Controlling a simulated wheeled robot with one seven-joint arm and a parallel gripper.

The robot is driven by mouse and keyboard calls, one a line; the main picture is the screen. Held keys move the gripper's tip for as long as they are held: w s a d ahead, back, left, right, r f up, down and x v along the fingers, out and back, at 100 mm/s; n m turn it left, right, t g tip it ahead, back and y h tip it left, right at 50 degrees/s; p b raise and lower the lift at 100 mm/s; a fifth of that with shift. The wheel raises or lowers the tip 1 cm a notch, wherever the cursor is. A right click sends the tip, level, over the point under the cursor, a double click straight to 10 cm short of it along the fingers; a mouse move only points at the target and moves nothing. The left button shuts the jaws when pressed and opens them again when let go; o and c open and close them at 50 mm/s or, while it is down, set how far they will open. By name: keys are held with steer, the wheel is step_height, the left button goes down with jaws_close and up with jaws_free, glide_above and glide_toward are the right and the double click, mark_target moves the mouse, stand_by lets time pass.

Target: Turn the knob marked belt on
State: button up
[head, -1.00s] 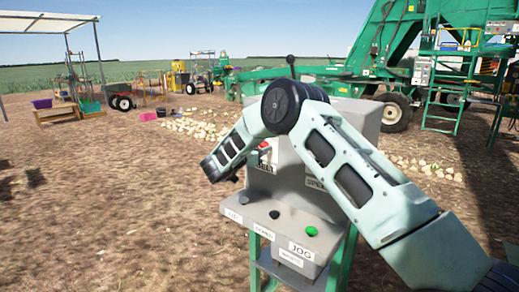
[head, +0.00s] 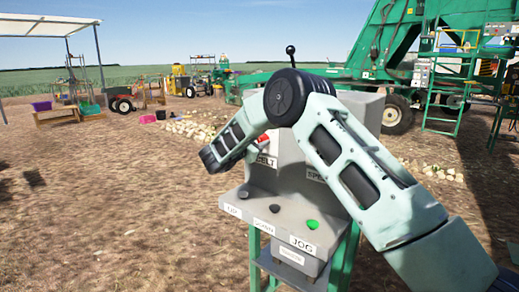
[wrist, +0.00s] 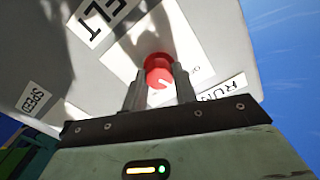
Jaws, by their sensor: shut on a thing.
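The red belt knob (wrist: 157,62) sits on the grey panel in the wrist view, with a white pointer mark on its face. The two fingers of my gripper (wrist: 159,72) are shut on the knob, one on each side. The BELT label (wrist: 101,16) is at upper left, and a RUN label (wrist: 222,88) is to the knob's right. In the head view a bit of the red knob (head: 264,138) shows above the BELT label (head: 266,161) on the grey console (head: 293,188). My forearm and wrist cover the fingers there.
A SPEED label (wrist: 32,97) is on the same panel. The console's lower shelf has a green button (head: 312,224) and dark buttons (head: 274,208), with a JOG label (head: 302,245). A black-knobbed lever (head: 291,54) rises behind my arm. The green elevator (head: 385,45) stands behind.

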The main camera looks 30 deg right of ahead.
steer(key=shift+s+f+m+b, duration=0.1)
steer(key=shift+f+m+b, duration=0.1)
steer(key=shift+m+b, duration=3.35)
steer(key=shift+f+m+b, duration=0.15)
steer(key=shift+m+b, duration=2.8)
steer(key=shift+b, duration=1.15)
steer(key=shift+r, duration=0.1)
steer(key=o, duration=1)
steer(key=shift+a, duration=0.1)
steer(key=v, duration=1.7)
steer(key=shift+s+a+r+p, duration=0.1)
steer(key=shift+a+p, duration=0.05)
steer(key=shift+p, duration=0.2)
